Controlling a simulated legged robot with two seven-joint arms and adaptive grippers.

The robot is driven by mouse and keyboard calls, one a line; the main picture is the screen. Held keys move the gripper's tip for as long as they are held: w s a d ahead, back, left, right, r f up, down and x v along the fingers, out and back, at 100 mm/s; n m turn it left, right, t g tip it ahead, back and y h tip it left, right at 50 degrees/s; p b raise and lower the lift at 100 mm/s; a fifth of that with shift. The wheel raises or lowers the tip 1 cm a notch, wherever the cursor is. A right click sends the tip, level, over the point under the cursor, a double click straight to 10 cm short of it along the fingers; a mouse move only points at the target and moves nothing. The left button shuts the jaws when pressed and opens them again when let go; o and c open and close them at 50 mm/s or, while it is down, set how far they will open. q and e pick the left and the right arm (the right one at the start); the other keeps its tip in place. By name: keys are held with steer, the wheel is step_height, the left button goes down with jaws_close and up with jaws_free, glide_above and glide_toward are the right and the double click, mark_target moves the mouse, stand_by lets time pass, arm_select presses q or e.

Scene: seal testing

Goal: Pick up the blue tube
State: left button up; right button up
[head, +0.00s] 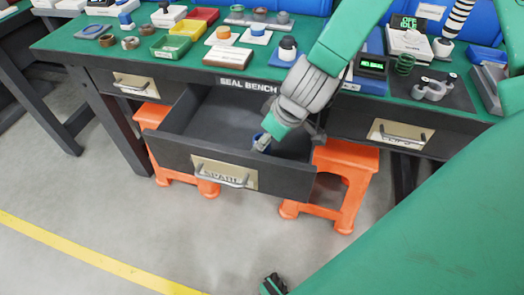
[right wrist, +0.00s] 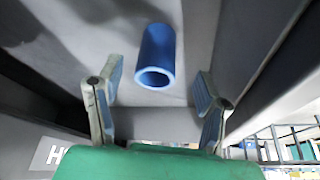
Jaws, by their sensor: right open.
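The blue tube (right wrist: 156,55) lies on the grey drawer floor in the right wrist view, its round open end facing my gripper. My right gripper (right wrist: 155,105) is open, with one finger on each side of the view and the tube ahead between them, apart from both. In the head view the right gripper (head: 262,142) reaches down into the open drawer (head: 165,160). A small blue patch shows at its fingertips there; I cannot tell tube from finger pad. A dark, green-edged part (head: 272,285) at the bottom edge may be my left gripper; its fingers are unclear.
The drawer's side walls and front panel, with a metal handle (head: 228,182), surround the gripper. Orange stools (head: 345,165) stand under the bench. The green bench top (head: 75,52) above holds coloured trays, rings and test devices. The floor in front is clear.

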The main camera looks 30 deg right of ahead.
steer(key=b+x, duration=0.1)
steer(key=x, duration=0.2)
steer(key=b+x, duration=0.2)
steer(key=shift+w+f, duration=0.25)
steer(key=shift+w, duration=0.25)
steer(key=shift+d, duration=0.1)
steer(key=c, duration=1.1)
steer(key=shift+r, duration=0.1)
steer(key=shift+c, duration=0.7)
